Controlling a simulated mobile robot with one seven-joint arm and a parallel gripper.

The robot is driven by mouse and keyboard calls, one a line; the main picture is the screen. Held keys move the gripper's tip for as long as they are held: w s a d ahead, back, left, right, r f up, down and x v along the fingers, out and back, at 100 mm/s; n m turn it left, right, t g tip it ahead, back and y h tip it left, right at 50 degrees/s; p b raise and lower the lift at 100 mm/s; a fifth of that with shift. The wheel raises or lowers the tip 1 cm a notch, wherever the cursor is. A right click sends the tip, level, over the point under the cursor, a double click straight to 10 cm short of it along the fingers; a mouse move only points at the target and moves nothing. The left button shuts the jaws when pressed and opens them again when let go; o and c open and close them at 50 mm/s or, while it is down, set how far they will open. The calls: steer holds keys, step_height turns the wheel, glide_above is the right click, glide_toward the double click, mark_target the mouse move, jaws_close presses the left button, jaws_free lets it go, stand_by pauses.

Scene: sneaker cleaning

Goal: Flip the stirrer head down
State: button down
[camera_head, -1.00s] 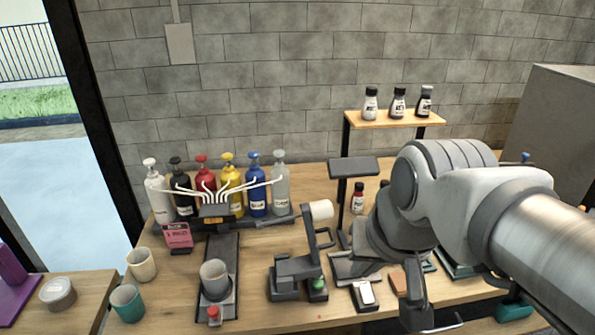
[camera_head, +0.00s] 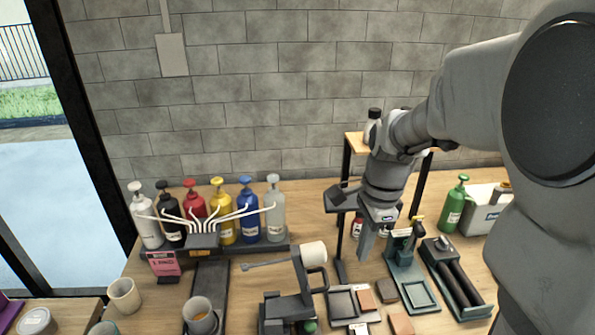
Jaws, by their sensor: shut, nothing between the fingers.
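The stirrer (camera_head: 300,288) stands at the front middle of the table, a dark grey stand with a handle loop on its right. Its head (camera_head: 313,254), a white cylinder, is raised at the top. The thin stirring rod (camera_head: 265,264) sticks out to the left, nearly level. My gripper (camera_head: 363,256) points down to the right of the stirrer head, apart from it in the picture. It looks shut and holds nothing. A grey cup (camera_head: 200,316) with orange contents sits to the left of the stirrer.
Several coloured pump bottles (camera_head: 221,213) with white tubes stand behind at the left. A wooden shelf (camera_head: 357,141) on black posts is behind my arm. A beige cup (camera_head: 124,295) is at the left.

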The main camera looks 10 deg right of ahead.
steer(key=shift+w+d+f, duration=0.1)
steer(key=shift+w+f, duration=0.05)
steer(key=shift+w, duration=0.05)
steer(key=shift+f, duration=0.1)
step_height(320, 180, down, 10)
steer(key=b, duration=0.1)
steer(key=shift+a+r, duration=0.3)
steer(key=shift+a, duration=0.45)
steer(key=shift+a+r, duration=0.3)
steer(key=shift+a, duration=0.45)
steer(key=shift+a+r, duration=0.3)
steer(key=shift+a, duration=0.45)
steer(key=shift+r+p, duration=0.15)
steer(key=shift+p, duration=0.3)
